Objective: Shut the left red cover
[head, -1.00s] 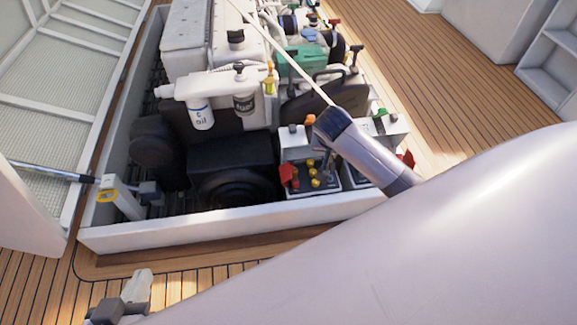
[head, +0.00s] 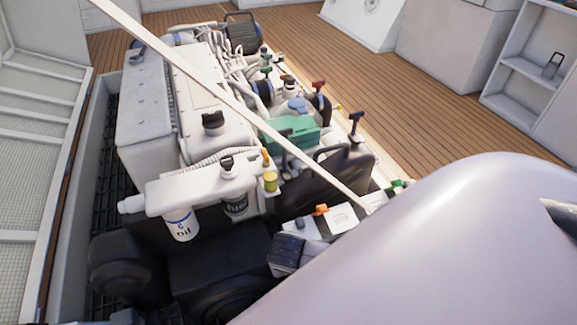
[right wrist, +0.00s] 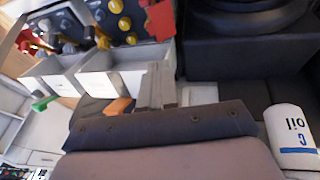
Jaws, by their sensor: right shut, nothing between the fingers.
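The left red cover (right wrist: 159,18) shows at the top of the right wrist view, beside yellow knobs (right wrist: 121,23) on a dark panel. It appears to stick up from the panel; its exact angle is unclear. In the head view the covers are hidden by my right arm and gripper. My right gripper (right wrist: 160,85) is shut and empty, its fingers in front of the near edge of the white switch box (right wrist: 110,82), apart from the cover in the picture. In the head view its dark body (head: 290,255) overlaps the box. My left gripper is not in view.
Another red part (right wrist: 78,8) is at the upper left of the wrist view. An orange knob (head: 320,210) and green knob (head: 397,184) top the boxes. The engine, with an oil filter (head: 180,224), fills the hatch. A pale bar (head: 240,105) crosses the head view.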

